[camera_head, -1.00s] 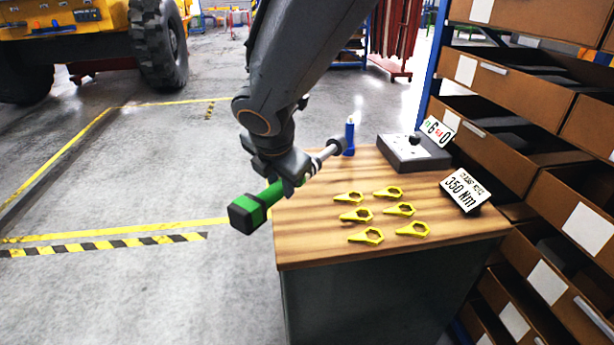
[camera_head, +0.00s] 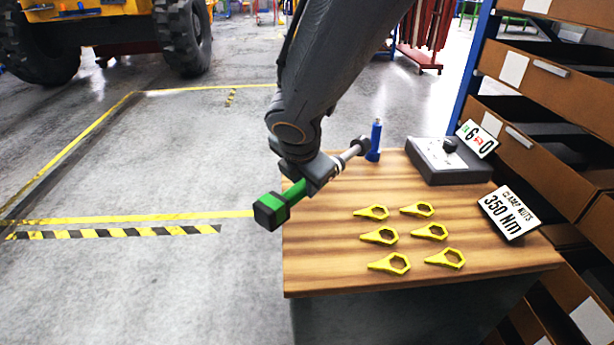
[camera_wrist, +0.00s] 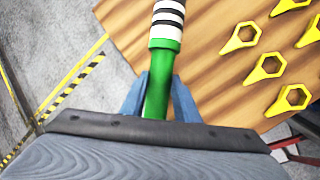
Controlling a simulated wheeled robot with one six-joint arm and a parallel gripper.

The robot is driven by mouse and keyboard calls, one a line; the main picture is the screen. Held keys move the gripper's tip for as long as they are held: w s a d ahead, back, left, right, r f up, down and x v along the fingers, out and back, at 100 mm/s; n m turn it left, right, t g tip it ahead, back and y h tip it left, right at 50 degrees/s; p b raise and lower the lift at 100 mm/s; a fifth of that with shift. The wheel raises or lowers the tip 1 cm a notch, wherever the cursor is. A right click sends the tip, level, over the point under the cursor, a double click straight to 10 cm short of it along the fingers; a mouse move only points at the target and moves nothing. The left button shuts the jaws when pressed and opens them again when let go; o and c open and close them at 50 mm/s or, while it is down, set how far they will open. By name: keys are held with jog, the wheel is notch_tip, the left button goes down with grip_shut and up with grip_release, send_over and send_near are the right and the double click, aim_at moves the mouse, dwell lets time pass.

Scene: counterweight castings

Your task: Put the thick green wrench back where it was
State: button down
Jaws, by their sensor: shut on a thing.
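The thick green wrench (camera_head: 286,203) is held in my gripper (camera_head: 309,180) at the left edge of the wooden table, above its top. Its green grip with a dark end cap points down-left past the table edge, and its grey shaft and head reach right toward the blue bottle-like thing. In the wrist view my gripper (camera_wrist: 160,95) has its two blue-grey fingers on either side of the green grip (camera_wrist: 162,70), with black and white bands further along. The wrench's far end is out of the wrist view.
The wooden table (camera_head: 330,262) bears several yellow ring wrenches (camera_head: 388,263), a blue upright thing (camera_head: 375,140), a grey box (camera_head: 445,160) with a number card, and a "350 Nm" sign (camera_head: 508,212). Brown bins (camera_head: 540,90) stand at right. Open floor lies left.

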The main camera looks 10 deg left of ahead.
aim_at(303, 198)
jog(key=shift+a+f+b, duration=0.1)
jog(key=shift+f+b, duration=0.85)
jog(key=shift+f, duration=1.75)
jog(key=c, duration=1.4)
grip_release()
jog(key=shift+f, duration=0.1)
jog(key=shift+o, duration=0.2)
jog(key=p+v, duration=0.2)
jog(key=v, duration=1)
jog(key=shift+p, duration=0.35)
